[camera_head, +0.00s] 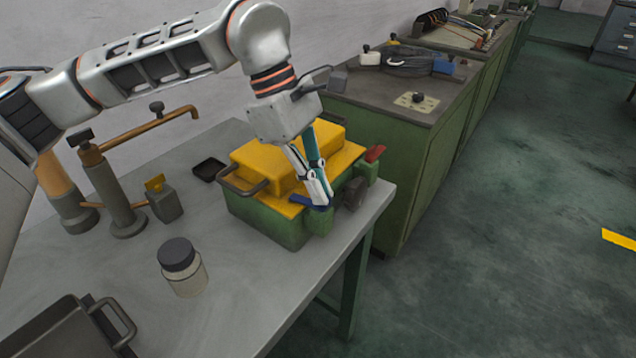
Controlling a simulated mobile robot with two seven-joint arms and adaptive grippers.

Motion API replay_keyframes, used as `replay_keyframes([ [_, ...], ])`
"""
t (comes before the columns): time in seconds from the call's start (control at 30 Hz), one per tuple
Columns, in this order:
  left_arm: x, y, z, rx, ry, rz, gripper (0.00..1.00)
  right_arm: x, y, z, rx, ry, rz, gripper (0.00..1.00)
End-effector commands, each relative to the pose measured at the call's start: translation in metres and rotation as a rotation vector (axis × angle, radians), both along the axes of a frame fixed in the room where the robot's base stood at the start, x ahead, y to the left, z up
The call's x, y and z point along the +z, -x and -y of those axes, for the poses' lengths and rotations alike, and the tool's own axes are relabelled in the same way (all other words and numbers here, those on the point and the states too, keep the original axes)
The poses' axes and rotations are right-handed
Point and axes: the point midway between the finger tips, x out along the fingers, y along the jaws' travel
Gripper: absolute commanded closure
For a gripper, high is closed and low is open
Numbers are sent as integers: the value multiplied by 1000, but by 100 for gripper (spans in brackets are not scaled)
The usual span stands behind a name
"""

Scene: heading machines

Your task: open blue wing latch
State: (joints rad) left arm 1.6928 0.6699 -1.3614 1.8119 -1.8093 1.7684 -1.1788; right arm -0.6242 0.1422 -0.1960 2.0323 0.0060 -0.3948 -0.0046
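The blue wing latch (299,199) is on the front side of a green box (262,221) with a yellow lid (265,158). Part of the latch is hidden behind my fingertips. My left gripper (322,200) points down at the latch, its fingertips at or very near the blue piece. The fingertips look close together, but I cannot tell whether they grip the latch. A red wing latch (375,154) sits at the right end of the box, apart from my gripper. My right gripper is not in view.
The box stands near the right edge of a grey table (235,294). A jar with a dark lid (183,268), a small black tray (208,169), a brown-piped fixture (115,195) and a dark metal bin (72,330) share the table. Green cabinets (415,185) stand behind.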

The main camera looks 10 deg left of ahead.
Motion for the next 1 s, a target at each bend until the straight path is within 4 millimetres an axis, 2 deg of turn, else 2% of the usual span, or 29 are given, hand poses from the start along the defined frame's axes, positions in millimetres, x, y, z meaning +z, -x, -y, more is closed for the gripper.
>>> replay_keyframes([
  [0.1, 3, 2, 0, 96, 0, 4, 100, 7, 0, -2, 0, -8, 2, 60],
  [0.43, 2, 4, 0, 407, 0, 2, 100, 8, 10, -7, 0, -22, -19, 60],
  [1.0, -1, 6, 2, 946, -1, 2, 100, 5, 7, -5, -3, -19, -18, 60],
])
